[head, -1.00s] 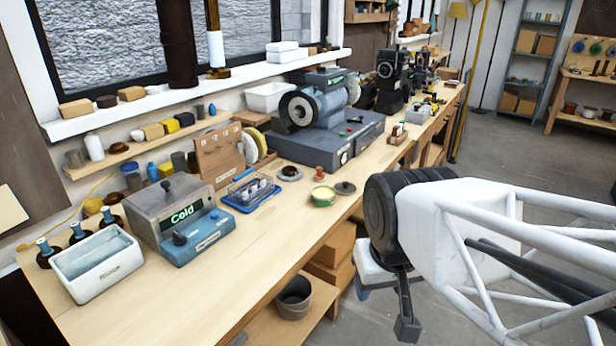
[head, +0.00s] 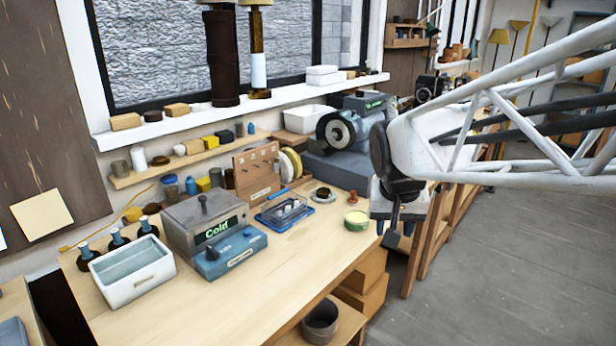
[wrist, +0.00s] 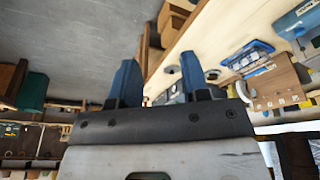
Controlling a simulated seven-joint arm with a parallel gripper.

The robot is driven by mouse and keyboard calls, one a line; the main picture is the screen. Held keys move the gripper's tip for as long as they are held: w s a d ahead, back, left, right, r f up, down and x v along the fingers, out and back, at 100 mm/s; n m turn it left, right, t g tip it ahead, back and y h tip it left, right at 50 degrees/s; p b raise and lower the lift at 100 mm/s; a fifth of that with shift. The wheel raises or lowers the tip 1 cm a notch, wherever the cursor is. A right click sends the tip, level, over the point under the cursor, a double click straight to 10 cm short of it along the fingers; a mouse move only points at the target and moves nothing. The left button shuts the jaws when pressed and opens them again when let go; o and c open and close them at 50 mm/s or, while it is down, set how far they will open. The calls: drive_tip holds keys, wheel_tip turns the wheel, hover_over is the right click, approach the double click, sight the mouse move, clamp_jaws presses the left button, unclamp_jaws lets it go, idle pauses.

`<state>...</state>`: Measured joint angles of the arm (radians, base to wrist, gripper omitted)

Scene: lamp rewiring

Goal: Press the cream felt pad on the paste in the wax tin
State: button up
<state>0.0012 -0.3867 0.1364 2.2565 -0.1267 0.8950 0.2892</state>
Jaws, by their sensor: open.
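The wax tin (head: 356,220) is a small round green tin with pale yellow paste showing in its open top. It stands on the bench near the front edge in the head view. My gripper (head: 393,232) hangs just right of the tin in that view, tilted fingers down, empty. Its two blue fingers stand apart in the wrist view (wrist: 158,75). I cannot pick out the cream felt pad for certain. A small red-brown knob (head: 352,197) stands behind the tin, and what is under it is too small to tell.
A blue tray (head: 284,214) and a round dark dish (head: 323,194) lie left of the tin. A grey bench grinder (head: 337,133) stands behind. The grey box marked Cold (head: 203,222) and a white trough (head: 132,272) are at left. The bench front is clear.

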drive_tip(key=w+m, duration=0.1)
drive_tip(key=w, duration=1)
drive_tip(key=m+h, duration=0.2)
drive_tip(key=m, duration=0.3)
approach(352, 193)
drive_tip(key=f, duration=0.1)
drive_tip(key=shift+f+t, duration=0.4)
drive_tip(key=shift+w+d+f, duration=0.1)
drive_tip(key=shift+f, duration=0.1)
drive_tip(key=shift+x, duration=3.8)
drive_tip(key=shift+d, duration=0.2)
